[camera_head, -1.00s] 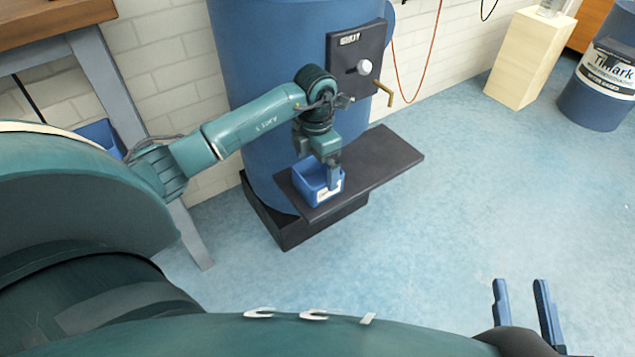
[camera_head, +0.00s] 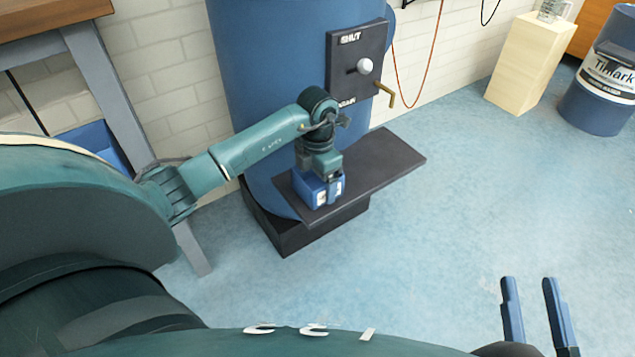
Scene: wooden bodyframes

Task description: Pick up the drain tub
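The drain tub (camera_head: 307,193), a small blue box with a pale label, sits on the dark shelf (camera_head: 385,160) in front of the large blue tank. My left gripper (camera_head: 328,186) has come down onto the tub from above, and its hand covers much of the tub's top. Its fingers blend with the tub's blue, so I cannot tell whether they are closed on it. My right gripper (camera_head: 529,283) is at the bottom right, over the floor, with its two blue fingers apart and nothing between them.
The blue tank (camera_head: 265,70) bears a dark plate with a "SHUT" label, a pale knob (camera_head: 364,66) and a brass spout (camera_head: 385,94) above the shelf. A wooden bench (camera_head: 100,95) stands at left. The floor at right is clear up to a wooden pedestal (camera_head: 530,62) and drum (camera_head: 598,105).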

